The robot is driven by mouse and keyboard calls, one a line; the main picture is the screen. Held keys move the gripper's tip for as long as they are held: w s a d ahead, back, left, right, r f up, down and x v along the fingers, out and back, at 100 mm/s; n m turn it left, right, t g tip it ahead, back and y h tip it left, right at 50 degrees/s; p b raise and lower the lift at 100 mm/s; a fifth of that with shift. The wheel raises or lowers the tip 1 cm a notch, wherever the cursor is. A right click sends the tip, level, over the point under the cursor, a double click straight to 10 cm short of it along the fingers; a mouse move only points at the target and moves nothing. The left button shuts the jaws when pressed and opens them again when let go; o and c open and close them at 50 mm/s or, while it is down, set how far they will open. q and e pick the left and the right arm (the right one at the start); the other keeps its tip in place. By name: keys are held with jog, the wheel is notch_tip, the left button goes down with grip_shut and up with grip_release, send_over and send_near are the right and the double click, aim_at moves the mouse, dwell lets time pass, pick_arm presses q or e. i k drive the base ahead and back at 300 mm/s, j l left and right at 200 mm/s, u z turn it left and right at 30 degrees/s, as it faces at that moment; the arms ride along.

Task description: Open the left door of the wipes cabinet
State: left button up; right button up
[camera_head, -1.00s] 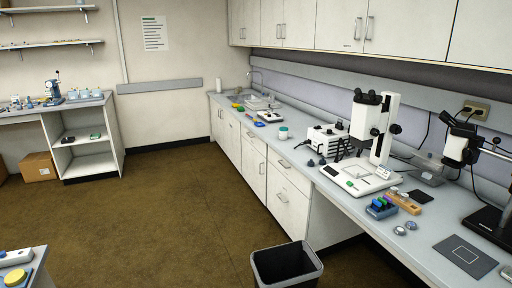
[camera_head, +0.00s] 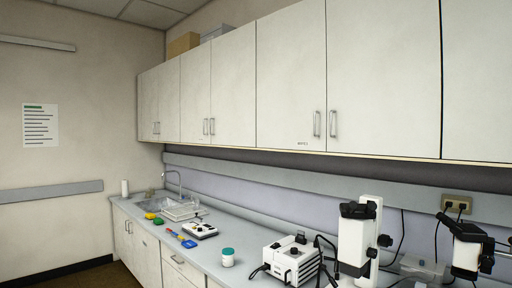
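The wall cabinet with a small dark label (camera_head: 303,144), too small to read surely, hangs above the counter. Its left door (camera_head: 288,80) is white and shut, with a vertical metal handle (camera_head: 317,123) near its lower right corner. Its right door (camera_head: 385,80) is also shut, with a matching handle (camera_head: 333,123) just beside the first. Neither of my grippers is in view, and nothing touches the handles.
More shut wall cabinets (camera_head: 195,95) run to the left, with boxes (camera_head: 184,44) on top. Below, the counter (camera_head: 205,250) bears a white box device (camera_head: 290,262), a microscope (camera_head: 356,235) and a teal-lidded jar (camera_head: 228,257). The space before the doors looks clear.

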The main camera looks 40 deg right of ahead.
aim_at(292, 110)
jog(key=i+j+z, duration=0.1)
jog(key=i+z, duration=0.35)
jog(key=i+j+z, duration=0.4)
jog(key=i, duration=0.15)
jog(key=i+j+z, duration=0.6)
jog(key=z, duration=0.3)
jog(key=i+j+z, duration=0.25)
jog(key=z, duration=0.2)
jog(key=i+j+z, duration=0.1)
jog(key=j+z, duration=0.2)
jog(key=z, duration=0.2)
jog(key=i+j+z, duration=0.1)
jog(key=j+z, duration=0.35)
jog(key=l, duration=0.15)
